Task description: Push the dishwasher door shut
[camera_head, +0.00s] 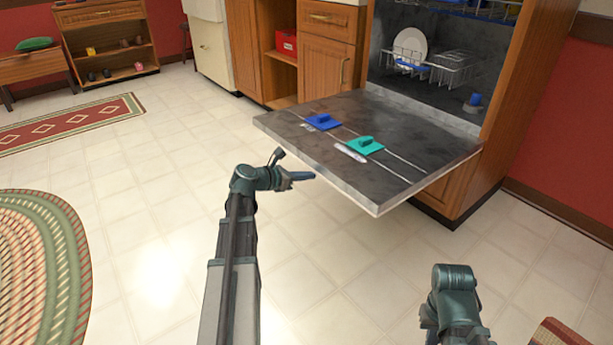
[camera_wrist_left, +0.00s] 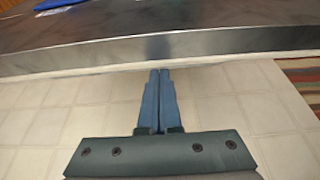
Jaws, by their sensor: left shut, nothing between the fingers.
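The dishwasher door (camera_head: 405,135) is folded down and lies flat and open in front of the dishwasher (camera_head: 430,55). Two dispenser lids, one blue (camera_head: 323,121) and one teal (camera_head: 366,145), show on its inner face. My left gripper (camera_head: 312,175) is shut and empty, just short of the door's near left edge in the head view. In the left wrist view the shut fingers (camera_wrist_left: 160,75) point at the door's edge (camera_wrist_left: 160,50), and I cannot tell whether they touch it. Part of my right arm (camera_head: 455,295) shows at the lower right; its fingers are not visible.
A rack with a white plate (camera_head: 409,47) stands inside the dishwasher. Wooden cabinets (camera_head: 327,50) are left of it. The tiled floor (camera_head: 150,210) is clear between the door and the oval rug (camera_head: 45,265). A red wall is at the right.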

